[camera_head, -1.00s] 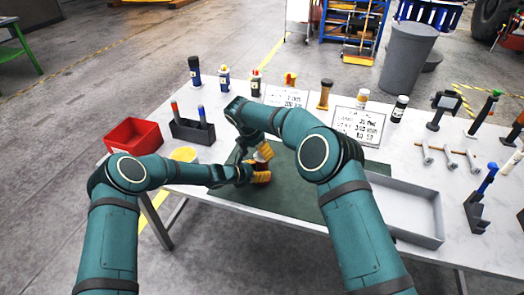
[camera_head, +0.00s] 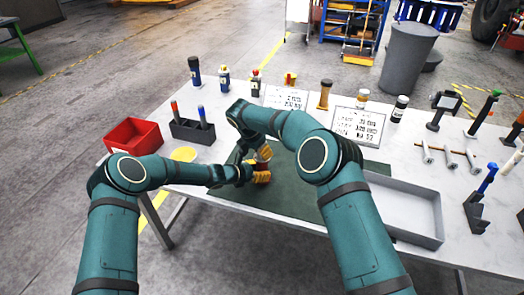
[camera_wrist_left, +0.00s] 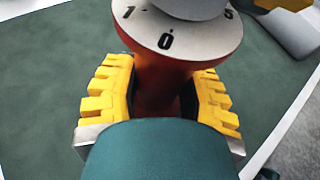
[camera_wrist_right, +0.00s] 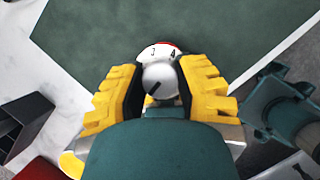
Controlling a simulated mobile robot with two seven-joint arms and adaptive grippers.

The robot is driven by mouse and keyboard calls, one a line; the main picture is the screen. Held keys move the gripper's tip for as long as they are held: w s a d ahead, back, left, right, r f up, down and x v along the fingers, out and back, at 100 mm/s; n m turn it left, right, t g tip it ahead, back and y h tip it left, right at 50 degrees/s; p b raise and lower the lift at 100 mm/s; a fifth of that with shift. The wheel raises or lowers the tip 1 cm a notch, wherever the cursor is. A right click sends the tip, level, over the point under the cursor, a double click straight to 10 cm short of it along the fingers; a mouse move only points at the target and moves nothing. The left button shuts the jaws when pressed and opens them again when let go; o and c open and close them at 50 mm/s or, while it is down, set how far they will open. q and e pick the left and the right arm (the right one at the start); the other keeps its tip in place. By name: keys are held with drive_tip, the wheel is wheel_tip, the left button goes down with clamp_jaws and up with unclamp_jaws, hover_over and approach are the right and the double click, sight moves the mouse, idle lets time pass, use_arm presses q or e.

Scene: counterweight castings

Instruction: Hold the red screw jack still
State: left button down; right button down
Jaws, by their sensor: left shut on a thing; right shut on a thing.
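The red screw jack (camera_head: 262,166) stands on the green mat, mostly hidden by my grippers in the head view. In the left wrist view its red body (camera_wrist_left: 158,85) flares up to a white dial (camera_wrist_left: 172,40) with black numbers and a grey top. My left gripper (camera_head: 261,177) is shut around the red body below the dial. My right gripper (camera_head: 263,153) is shut on the pale round knob (camera_wrist_right: 160,80) on top. The knob bears a black mark; part of the dial shows behind it.
The green mat (camera_head: 290,200) is otherwise clear. A grey tray (camera_head: 440,215) lies to the right, a red bin (camera_head: 133,134) and black holder (camera_head: 190,131) to the left. Bottles and sign cards (camera_head: 358,126) line the back; several metal tools (camera_head: 450,156) lie far right.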

drive_tip(key=shift+f+m, duration=0.1)
drive_tip(key=shift+m, duration=0.3)
drive_tip(key=shift+m+g+h, duration=0.5)
drive_tip(key=shift+m+g, duration=0.4)
drive_tip(key=shift+m, duration=1.4)
drive_tip(key=c, duration=0.6)
unclamp_jaws()
